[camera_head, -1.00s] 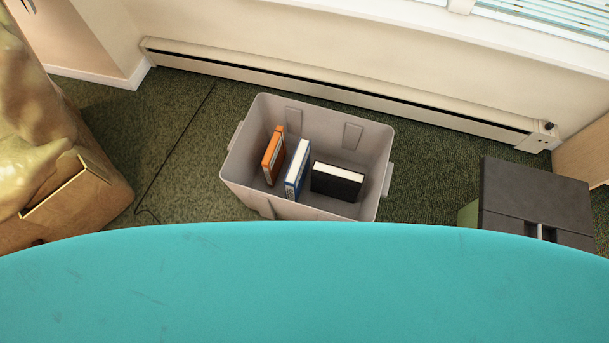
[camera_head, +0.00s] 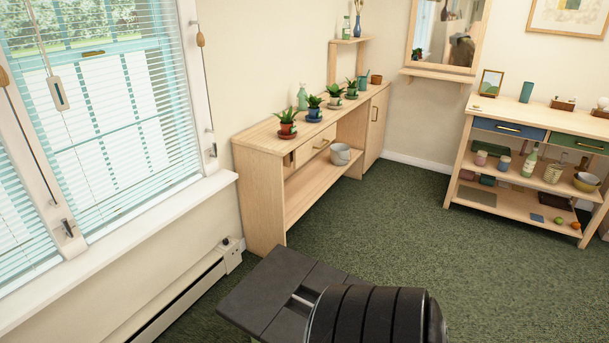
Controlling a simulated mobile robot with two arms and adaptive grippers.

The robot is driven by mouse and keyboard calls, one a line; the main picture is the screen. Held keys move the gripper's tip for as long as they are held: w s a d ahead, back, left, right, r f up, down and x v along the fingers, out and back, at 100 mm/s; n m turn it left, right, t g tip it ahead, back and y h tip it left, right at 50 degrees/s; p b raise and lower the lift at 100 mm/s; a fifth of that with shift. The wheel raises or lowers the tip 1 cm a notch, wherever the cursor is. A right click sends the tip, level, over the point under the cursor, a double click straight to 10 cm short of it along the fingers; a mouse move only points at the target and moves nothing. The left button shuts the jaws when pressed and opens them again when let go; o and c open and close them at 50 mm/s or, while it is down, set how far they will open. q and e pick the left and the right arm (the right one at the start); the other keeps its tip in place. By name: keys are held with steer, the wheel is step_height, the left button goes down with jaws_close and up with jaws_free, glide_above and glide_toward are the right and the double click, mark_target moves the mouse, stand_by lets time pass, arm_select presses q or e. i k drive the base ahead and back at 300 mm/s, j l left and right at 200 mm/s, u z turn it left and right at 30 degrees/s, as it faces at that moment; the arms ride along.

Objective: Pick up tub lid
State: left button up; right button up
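I see no tub lid that I can make out in the head view. Neither of my grippers shows.
A dark flat-topped box (camera_head: 262,297) with a slot stands at the bottom, partly hidden by a black ribbed rounded shape (camera_head: 368,318). A wooden cabinet (camera_head: 258,190) with potted plants lines the wall. A shelved console (camera_head: 490,120) stands at right. Green carpet (camera_head: 390,225) between is clear.

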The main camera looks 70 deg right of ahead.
mark_target(274, 303)
steer(key=z, duration=2.25)
steer(key=u, duration=2.4)
steer(key=z, duration=0.3)
steer(key=l+z, duration=0.3)
steer(key=z, duration=0.15)
steer(key=k+l+z, duration=0.1)
steer(key=l+z, duration=0.55)
steer(key=z, duration=0.25)
